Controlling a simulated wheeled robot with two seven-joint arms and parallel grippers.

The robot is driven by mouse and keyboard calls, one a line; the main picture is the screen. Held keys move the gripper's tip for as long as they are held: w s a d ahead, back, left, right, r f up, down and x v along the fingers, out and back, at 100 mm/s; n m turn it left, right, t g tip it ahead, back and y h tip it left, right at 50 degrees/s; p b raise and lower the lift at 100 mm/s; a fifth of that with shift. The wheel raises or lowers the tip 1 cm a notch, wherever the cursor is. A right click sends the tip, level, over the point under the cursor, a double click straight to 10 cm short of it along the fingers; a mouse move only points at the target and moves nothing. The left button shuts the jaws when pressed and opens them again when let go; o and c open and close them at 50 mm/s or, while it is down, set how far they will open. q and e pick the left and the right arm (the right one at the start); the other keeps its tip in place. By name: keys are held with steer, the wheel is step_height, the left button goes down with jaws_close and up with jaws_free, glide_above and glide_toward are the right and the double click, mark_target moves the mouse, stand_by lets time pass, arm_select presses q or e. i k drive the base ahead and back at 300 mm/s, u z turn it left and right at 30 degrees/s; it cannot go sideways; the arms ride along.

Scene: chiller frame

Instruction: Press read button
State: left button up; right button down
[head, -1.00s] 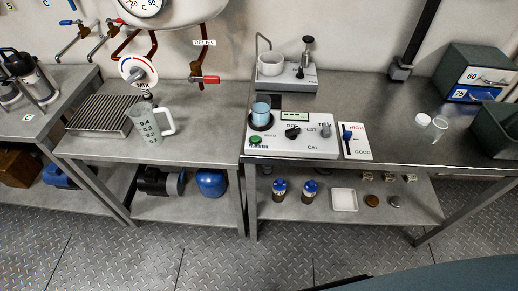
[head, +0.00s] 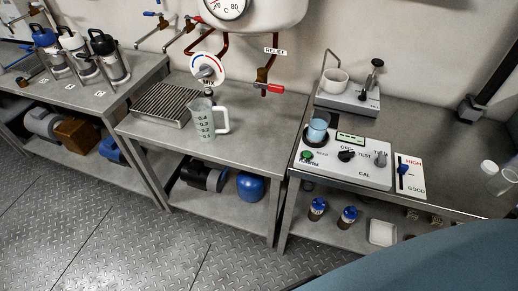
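The white instrument panel (head: 345,164) sits on the right metal bench. A green button (head: 307,155) is at its front left corner, with small lettering beside it that is hard to read, perhaps READ. A black knob (head: 346,155) stands between the OFF and TEST marks, and a grey knob (head: 380,159) is to its right. A cup of pale blue liquid (head: 318,127) sits in the panel's back left well. A small greenish display (head: 351,137) is behind the black knob. Neither gripper shows in the head view.
A clear measuring jug (head: 203,119) stands on the middle bench beside a ribbed drain tray (head: 165,101). A HIGH/GOOD card (head: 409,174) with a blue slider lies right of the panel. A press-like device (head: 349,93) stands behind. Bottles (head: 317,209) are on the lower shelf.

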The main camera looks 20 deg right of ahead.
mark_target(306, 154)
steer(key=u, duration=0.4)
steer(key=i, duration=1.2)
steer(key=z, duration=2.5)
